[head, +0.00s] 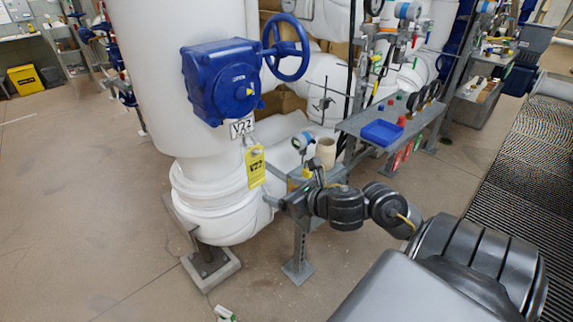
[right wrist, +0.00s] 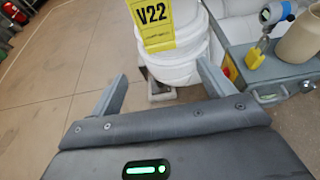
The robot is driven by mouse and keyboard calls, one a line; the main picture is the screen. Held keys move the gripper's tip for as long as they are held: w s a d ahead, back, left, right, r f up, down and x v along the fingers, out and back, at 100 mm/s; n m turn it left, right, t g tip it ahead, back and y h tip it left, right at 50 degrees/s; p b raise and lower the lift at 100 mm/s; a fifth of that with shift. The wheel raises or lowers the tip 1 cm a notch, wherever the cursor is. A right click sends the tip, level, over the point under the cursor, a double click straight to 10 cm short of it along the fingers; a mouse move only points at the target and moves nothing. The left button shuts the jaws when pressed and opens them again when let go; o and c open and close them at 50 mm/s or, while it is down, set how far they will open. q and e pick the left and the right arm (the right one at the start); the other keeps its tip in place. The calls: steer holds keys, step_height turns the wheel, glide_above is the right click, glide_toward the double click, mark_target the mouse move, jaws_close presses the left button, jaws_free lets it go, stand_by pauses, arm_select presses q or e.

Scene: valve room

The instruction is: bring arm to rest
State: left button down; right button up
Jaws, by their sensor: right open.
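My right arm reaches in from the lower right of the head view. Its gripper (head: 288,186) is beside the white pipe, below and right of a yellow V22 tag (head: 256,167). In the right wrist view the two fingers of this gripper (right wrist: 162,84) stand wide apart with nothing held between them. The tag (right wrist: 153,22) shows beyond the fingers, apart from them, against the white pipe (right wrist: 180,70). My left gripper is not in view.
A blue valve gearbox (head: 222,82) with a blue handwheel (head: 286,48) is on the large pipe. A grey shelf (head: 352,122) with a blue tray (head: 382,132) and a beige cup (head: 325,152) stands behind my right gripper. Open floor (head: 80,200) lies at left.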

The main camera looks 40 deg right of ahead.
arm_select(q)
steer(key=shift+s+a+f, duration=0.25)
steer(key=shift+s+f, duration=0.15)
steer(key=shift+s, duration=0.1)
